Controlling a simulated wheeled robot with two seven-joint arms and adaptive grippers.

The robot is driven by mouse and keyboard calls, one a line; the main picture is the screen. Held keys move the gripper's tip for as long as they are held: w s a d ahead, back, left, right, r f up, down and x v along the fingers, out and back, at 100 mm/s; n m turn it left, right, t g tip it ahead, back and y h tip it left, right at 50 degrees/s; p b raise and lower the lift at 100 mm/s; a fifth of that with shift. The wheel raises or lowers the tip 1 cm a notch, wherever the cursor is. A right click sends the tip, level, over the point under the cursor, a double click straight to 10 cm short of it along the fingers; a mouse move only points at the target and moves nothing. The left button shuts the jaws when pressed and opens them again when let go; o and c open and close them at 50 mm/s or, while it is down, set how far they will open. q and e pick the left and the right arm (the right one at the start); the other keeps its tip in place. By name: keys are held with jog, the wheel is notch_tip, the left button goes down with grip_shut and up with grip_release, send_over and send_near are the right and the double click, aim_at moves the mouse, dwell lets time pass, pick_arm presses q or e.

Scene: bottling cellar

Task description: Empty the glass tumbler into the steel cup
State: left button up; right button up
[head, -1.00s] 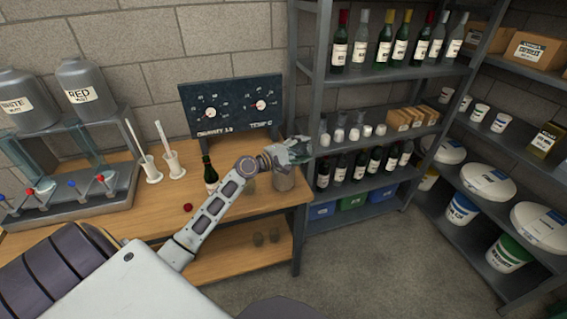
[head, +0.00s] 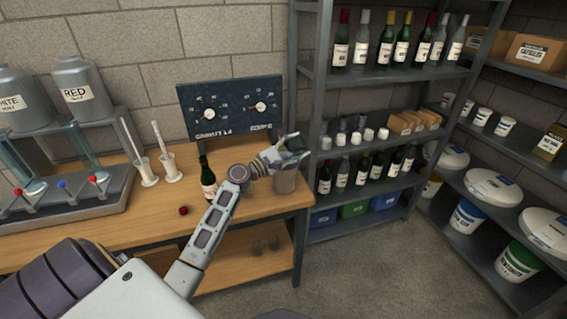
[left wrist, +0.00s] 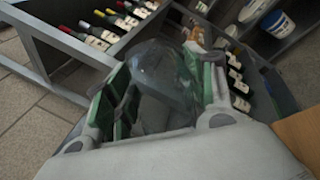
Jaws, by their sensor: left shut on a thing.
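The steel cup (head: 285,182) stands upright near the right end of the wooden bench. My left gripper (head: 292,150) is above the cup in the head view, at the end of an arm reaching over the bench. In the left wrist view the green-padded fingers (left wrist: 158,95) are closed around the clear glass tumbler (left wrist: 160,68). The tumbler's tilt and contents are hard to make out, and the fingers mostly hide it in the head view. My right gripper is not in view.
A green bottle (head: 207,180) and a dark red stopper (head: 183,210) are left of my arm on the bench (head: 135,225). A gauge board (head: 232,107) stands behind. A bottle rack (head: 385,85) stands close on the right.

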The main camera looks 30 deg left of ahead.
pick_arm(q)
jog(key=shift+d+m+g+p, duration=0.5)
jog(key=shift+d+m+p, duration=0.15)
jog(key=shift+m, duration=0.45)
jog(key=shift+d+f+m+g+p, duration=0.3)
jog(key=shift+m+g+p, duration=0.1)
jog(key=shift+m+p, duration=0.25)
jog(key=shift+f, duration=0.15)
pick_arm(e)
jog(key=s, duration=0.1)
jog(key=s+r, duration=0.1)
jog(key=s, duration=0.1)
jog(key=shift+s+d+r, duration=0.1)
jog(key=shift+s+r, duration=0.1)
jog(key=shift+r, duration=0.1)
pick_arm(q)
jog(key=shift+w, duration=0.1)
jog(key=shift+m+y, duration=0.25)
jog(key=shift+y, duration=0.05)
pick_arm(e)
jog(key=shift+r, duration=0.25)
